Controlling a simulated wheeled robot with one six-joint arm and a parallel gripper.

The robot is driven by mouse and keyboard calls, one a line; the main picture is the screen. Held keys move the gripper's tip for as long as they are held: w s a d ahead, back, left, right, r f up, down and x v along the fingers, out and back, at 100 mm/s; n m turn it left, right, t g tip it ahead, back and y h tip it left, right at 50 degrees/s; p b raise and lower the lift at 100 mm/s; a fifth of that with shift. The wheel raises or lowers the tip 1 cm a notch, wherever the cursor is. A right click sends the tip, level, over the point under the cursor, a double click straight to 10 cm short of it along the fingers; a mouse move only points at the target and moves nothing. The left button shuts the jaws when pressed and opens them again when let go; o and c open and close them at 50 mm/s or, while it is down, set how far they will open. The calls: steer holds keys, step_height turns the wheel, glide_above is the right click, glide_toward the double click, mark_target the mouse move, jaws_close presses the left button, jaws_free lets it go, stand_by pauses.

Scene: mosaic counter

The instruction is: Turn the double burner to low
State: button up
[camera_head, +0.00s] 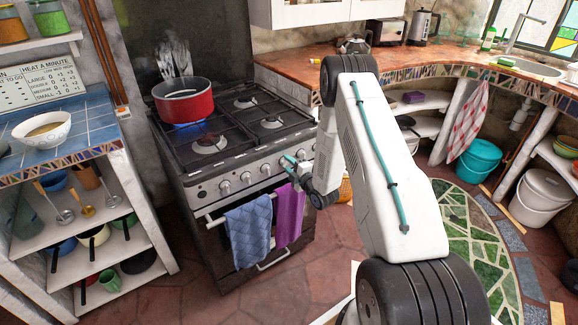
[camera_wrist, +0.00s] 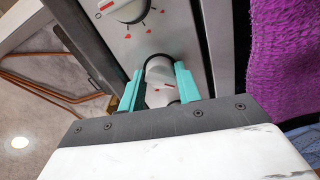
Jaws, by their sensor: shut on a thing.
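The black stove (camera_head: 188,158) has a silver front panel with a row of round knobs. My gripper (camera_head: 290,162) is at the right part of this panel, its teal fingers pointing at the knobs. In the wrist view the two teal fingers (camera_wrist: 158,82) are shut on a pale round knob (camera_wrist: 160,70), one on each side. A red mark shows below it. Another knob (camera_wrist: 127,10) with a red mark and printed dial marks sits beyond it. I cannot tell which burner the held knob serves, or its exact setting.
A blue towel (camera_head: 248,232) and a purple towel (camera_head: 289,214) hang on the oven handle below the panel. A heat sign (camera_head: 45,86) stands on the blue-tiled counter at left.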

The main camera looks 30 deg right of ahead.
steer(key=o, duration=1)
steer(key=shift+c, duration=0.2)
steer(key=s, duration=0.7)
steer(key=shift+s+d, duration=0.15)
steer(key=shift+s, duration=0.25)
steer(key=shift+f, duration=0.1)
